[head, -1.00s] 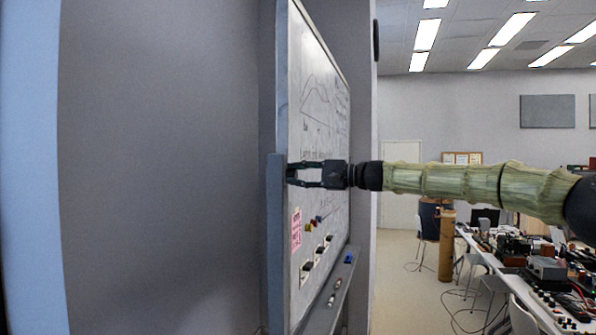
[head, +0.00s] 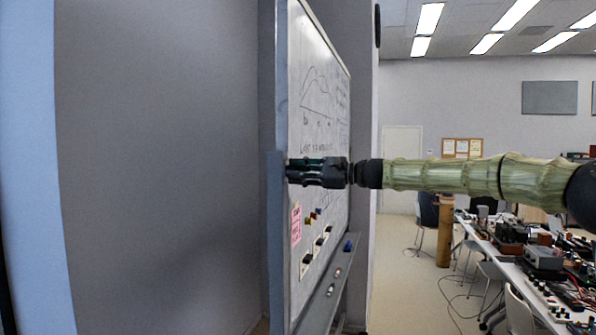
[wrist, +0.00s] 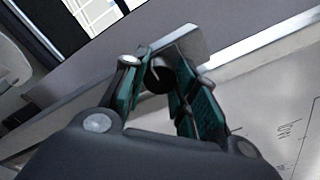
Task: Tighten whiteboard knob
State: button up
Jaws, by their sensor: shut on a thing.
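The whiteboard (head: 318,95) stands upright, seen nearly edge-on in the head view, with a grey frame along its near side edge. My gripper (head: 290,171) reaches in from the right, its fingertips at that frame. In the wrist view my gripper (wrist: 154,68) has its two green-and-black fingers closed around a dark round knob (wrist: 160,79). The knob sits at a grey bracket on the frame. In the head view the fingers hide the knob. I cannot tell how tight it is.
Magnets and a pink note (head: 296,225) are on the board below my arm. A marker tray (head: 326,292) juts out lower down. A long cluttered table (head: 520,270) and chairs stand at the right. A plain grey wall (head: 160,170) fills the left.

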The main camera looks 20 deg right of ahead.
dwell(0.3)
jog(key=o, duration=1)
jog(key=shift+d, duration=0.1)
jog(key=v, duration=1.2)
jog(key=shift+f, duration=0.1)
